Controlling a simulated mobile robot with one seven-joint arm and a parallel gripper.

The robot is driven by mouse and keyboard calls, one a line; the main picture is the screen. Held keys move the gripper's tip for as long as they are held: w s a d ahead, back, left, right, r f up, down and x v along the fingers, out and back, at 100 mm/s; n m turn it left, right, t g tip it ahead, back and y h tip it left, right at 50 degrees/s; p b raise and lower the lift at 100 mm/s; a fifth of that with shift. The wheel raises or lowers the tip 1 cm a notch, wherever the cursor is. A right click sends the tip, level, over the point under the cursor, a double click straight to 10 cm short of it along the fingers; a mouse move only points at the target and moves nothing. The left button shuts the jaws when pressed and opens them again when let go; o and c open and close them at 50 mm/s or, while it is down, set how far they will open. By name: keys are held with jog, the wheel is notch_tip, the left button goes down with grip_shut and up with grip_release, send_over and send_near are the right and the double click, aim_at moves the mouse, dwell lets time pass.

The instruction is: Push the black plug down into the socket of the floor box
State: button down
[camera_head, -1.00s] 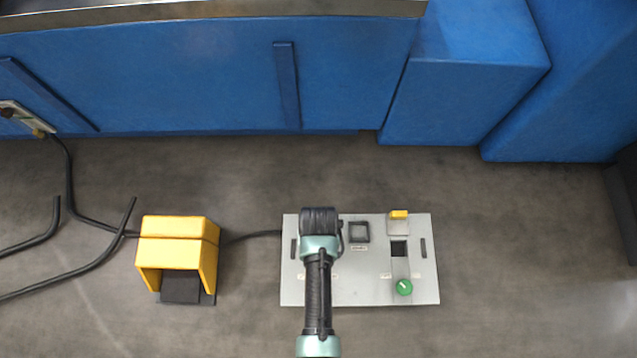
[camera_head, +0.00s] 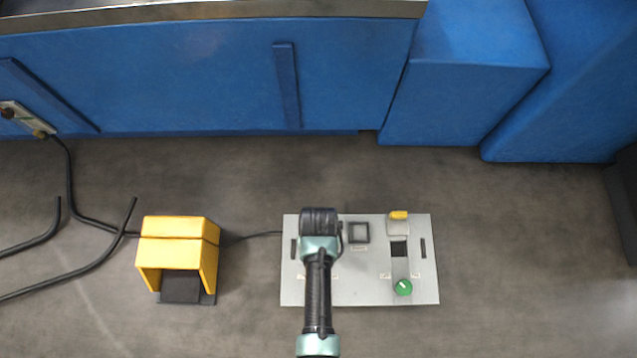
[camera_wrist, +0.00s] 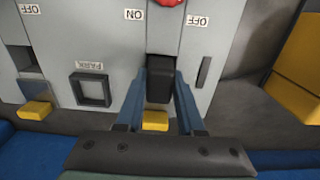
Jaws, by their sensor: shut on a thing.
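The grey floor box (camera_head: 360,290) lies on the floor, and its panel also shows in the wrist view (camera_wrist: 110,40). My gripper (camera_wrist: 160,76) is over the left part of the box in the head view, where my arm hides its fingers. In the wrist view its two blue fingers are shut on the black plug (camera_wrist: 159,88), one on each side. The plug stands at the slot in the panel between the ON and OFF labels; how deep it sits cannot be told. A yellow tab (camera_wrist: 155,121) shows between the fingers, beside the plug.
The empty square PARK socket (camera_head: 359,232) is beside the plug. Farther right are another opening (camera_head: 398,249), a yellow tab (camera_head: 398,215) and a green knob (camera_head: 403,288). A yellow pedal housing (camera_head: 178,240) with cables stands left. A blue machine wall (camera_head: 200,80) runs behind.

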jog(key=shift+f, duration=0.2)
jog(key=shift+c, duration=2.2)
grip_release()
notch_tip(320, 180, up, 13)
jog(key=p, duration=1.4)
